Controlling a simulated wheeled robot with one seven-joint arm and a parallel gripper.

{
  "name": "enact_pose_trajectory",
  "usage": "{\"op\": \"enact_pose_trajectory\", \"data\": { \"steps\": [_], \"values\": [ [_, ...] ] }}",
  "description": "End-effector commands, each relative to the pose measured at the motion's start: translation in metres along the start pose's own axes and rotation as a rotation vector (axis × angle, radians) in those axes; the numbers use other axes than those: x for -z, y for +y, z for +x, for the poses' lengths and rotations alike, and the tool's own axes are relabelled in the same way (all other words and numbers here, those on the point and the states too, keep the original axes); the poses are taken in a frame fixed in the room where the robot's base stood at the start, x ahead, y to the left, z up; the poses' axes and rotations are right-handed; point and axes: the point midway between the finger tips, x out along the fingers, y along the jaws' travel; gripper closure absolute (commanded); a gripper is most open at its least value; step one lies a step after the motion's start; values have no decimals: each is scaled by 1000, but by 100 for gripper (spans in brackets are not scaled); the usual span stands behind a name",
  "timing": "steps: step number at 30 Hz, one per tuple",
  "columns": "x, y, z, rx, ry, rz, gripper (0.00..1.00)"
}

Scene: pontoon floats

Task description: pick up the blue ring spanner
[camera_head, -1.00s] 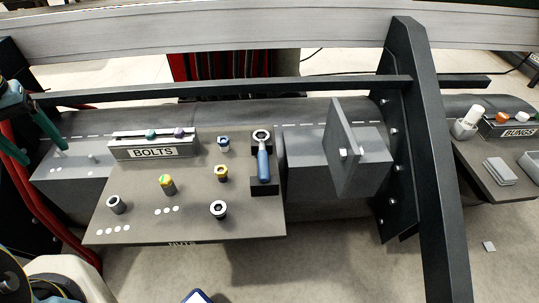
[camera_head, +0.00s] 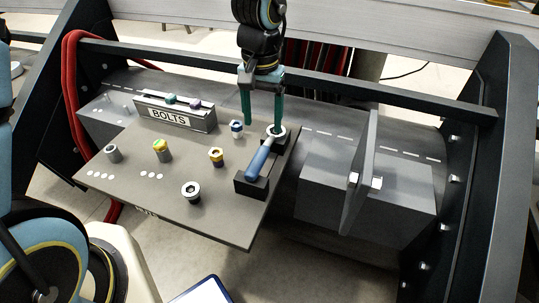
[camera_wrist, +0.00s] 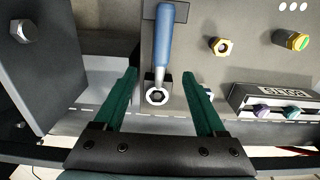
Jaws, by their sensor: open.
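The blue ring spanner (camera_head: 260,155) lies across a black two-block holder on the grey board, its ring end toward the back. In the wrist view the spanner (camera_wrist: 164,40) runs up the picture, its white ring end nearest my gripper. My gripper (camera_head: 263,122) has green fingers pointing down at the ring end. In the wrist view the open fingers (camera_wrist: 163,75) stand on either side of the ring, apart from it. Nothing is between the fingertips except the view of the spanner and holder below.
A BOLTS rack (camera_head: 176,113) stands at the board's back left. Several nuts and bolts stand on the board, including a blue-and-white one (camera_head: 236,128) close left of my gripper. A grey upright plate (camera_head: 361,175) on a block rises to the right. A dark beam runs behind.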

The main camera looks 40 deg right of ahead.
Motion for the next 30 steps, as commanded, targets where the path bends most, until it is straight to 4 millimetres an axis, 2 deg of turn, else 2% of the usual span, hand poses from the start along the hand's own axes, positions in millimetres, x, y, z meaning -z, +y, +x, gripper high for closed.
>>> {"op": "enact_pose_trajectory", "data": {
  "steps": [6, 14, 22, 30],
  "values": [
    [-2, 0, 34, 0, -6, -1, 27],
    [-1, -1, 52, 0, -4, -2, 27],
    [-2, -2, 89, 0, -5, -1, 27],
    [-1, -3, 98, -1, -1, -2, 27]
  ]
}}
